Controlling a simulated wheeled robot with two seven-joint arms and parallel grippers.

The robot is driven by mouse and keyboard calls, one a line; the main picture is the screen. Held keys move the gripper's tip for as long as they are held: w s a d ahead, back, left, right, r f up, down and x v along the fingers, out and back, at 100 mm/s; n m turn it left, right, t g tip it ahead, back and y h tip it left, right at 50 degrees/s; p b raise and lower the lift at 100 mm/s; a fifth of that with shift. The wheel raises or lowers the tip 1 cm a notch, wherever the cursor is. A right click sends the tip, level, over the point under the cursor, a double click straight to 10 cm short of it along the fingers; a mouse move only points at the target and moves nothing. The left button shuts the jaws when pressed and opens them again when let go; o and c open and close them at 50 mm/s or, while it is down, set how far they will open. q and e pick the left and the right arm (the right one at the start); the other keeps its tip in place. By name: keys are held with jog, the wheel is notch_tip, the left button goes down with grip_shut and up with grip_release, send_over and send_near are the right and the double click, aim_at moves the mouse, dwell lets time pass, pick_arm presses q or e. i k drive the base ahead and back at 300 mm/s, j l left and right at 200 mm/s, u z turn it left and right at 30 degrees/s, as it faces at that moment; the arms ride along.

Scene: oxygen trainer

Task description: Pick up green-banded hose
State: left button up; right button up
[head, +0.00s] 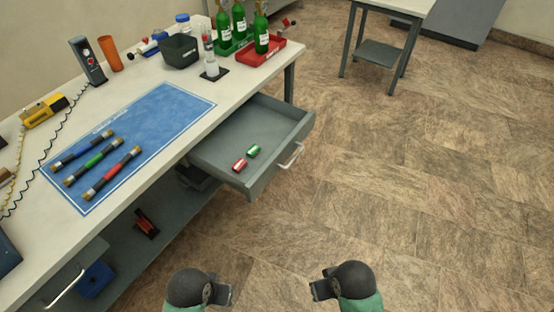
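The green-banded hose (95,157) is a short black hose with brass-coloured ends and a green middle band. My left gripper (226,294) is at the bottom of the head view, over the floor, far to the right of and below the hoses. My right gripper (318,288) is to its right, also over the floor. Both are away from the hoses. I cannot make out their finger gaps.
An open drawer (222,143) juts out from the bench with a red and a green small piece inside. Green bottles (262,32), a dark bin (180,51) and a flow meter stand at the back. A yellow device (44,110) lies left.

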aim_at(68, 181)
jog(key=u, duration=1.3)
